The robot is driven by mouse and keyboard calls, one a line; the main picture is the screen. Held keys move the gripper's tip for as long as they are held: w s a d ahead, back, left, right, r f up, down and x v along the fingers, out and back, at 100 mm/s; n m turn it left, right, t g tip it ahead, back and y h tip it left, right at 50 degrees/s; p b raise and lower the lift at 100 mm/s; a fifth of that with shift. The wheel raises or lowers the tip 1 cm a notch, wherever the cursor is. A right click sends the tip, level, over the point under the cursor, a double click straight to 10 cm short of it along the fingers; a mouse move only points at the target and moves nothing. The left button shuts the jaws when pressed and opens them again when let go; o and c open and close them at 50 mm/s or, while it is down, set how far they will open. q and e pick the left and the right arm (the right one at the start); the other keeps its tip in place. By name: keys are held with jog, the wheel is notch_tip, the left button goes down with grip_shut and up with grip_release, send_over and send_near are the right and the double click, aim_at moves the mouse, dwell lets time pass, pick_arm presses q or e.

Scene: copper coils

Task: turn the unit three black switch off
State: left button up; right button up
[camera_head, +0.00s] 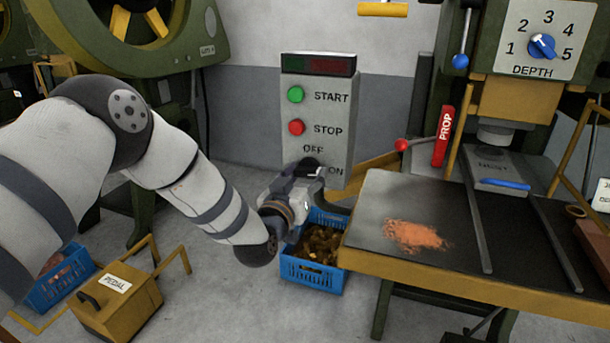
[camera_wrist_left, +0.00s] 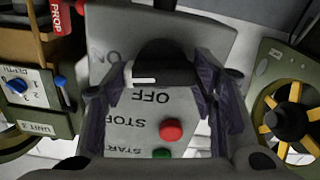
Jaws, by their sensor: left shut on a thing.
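The black switch (camera_wrist_left: 165,60) sits on the grey control panel (camera_wrist_left: 135,128), between the printed words ON and OFF. In the wrist view, which shows the panel upside down, a white mark lies on the switch's lower left part. My left gripper (camera_head: 308,176) is at the lower part of the panel, its fingers (camera_wrist_left: 163,82) on both sides of the switch and shut on it. In the head view the gripper covers most of the switch; only its dark top (camera_head: 311,162) shows. My right gripper is in neither view.
Above the switch are a red STOP button (camera_head: 296,127) and a green START button (camera_head: 295,94). A press table (camera_head: 385,195) with copper grains stands to the right. A blue crate (camera_head: 312,275) is below. A UNIT 3 label (camera_wrist_left: 38,127) shows in the wrist view.

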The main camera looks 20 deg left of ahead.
pick_arm(q)
jog(key=n, duration=0.4)
jog(key=shift+n, duration=0.3)
jog(key=n, duration=0.3)
jog(key=shift+n, duration=0.3)
jog(key=n, duration=0.3)
jog(key=shift+f+n, duration=0.1)
jog(key=shift+n, duration=0.2)
jog(key=shift+n+b, duration=0.65)
jog(key=shift+n, duration=1.35)
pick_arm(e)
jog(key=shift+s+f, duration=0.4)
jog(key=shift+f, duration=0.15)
pick_arm(q)
jog(key=o, duration=1.1)
jog(key=shift+o, duration=0.2)
jog(key=s, duration=1.2)
jog(key=shift+a, duration=0.25)
